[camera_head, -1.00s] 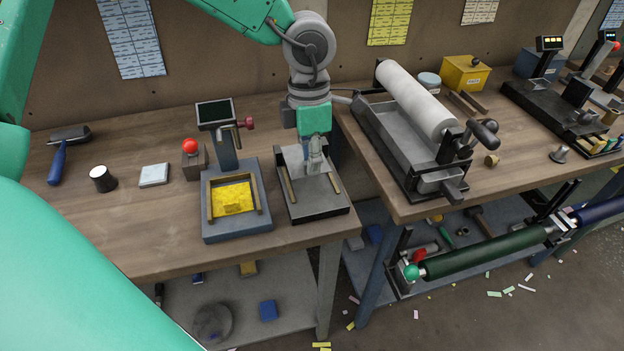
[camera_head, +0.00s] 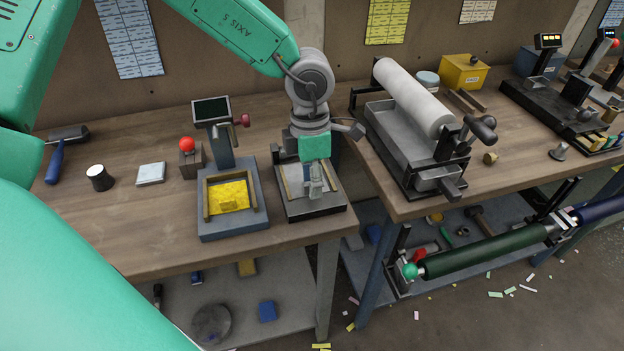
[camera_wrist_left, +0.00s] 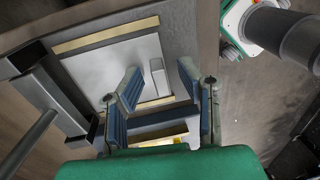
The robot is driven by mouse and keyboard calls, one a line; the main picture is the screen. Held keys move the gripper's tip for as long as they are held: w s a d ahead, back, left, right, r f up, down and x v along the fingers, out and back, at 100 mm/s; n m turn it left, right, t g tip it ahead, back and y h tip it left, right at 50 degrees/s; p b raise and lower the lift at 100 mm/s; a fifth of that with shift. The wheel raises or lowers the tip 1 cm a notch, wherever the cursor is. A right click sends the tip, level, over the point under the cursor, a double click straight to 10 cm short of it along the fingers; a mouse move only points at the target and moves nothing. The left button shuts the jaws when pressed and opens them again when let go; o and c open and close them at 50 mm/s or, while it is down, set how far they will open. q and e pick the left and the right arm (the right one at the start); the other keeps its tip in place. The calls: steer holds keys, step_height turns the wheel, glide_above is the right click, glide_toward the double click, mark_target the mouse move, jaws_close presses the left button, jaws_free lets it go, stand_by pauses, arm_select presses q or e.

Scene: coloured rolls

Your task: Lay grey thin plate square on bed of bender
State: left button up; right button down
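The grey thin plate (camera_wrist_left: 106,72) lies on the bed of the bender (camera_head: 325,208), between two brass strips (camera_wrist_left: 105,35). It also shows in the head view (camera_head: 294,172), partly hidden by my gripper. A small upright grey tab (camera_wrist_left: 157,77) stands at its right part in the left wrist view. My left gripper (camera_wrist_left: 160,92) is over the bed, its two blue fingers apart on either side of the tab, with no clear contact. It also shows in the head view (camera_head: 315,184). I cannot tell whether the plate lies exactly square. My right gripper is not in view.
A blue-grey device with a yellow plate (camera_head: 229,197) and a screen stands just left of the bender. A tray with a white roller (camera_head: 412,97) stands on the bench at right. The bench's front left (camera_head: 140,235) is clear.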

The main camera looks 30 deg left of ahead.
arm_select(q)
steer(key=shift+d+r, duration=0.25)
steer(key=shift+r, duration=0.15)
step_height(320, 180, up, 11)
steer(key=a+p, duration=0.1)
steer(key=p, duration=0.1)
steer(key=shift+w+r, duration=0.15)
steer(key=shift+w, duration=0.25)
steer(key=shift+a, duration=0.15)
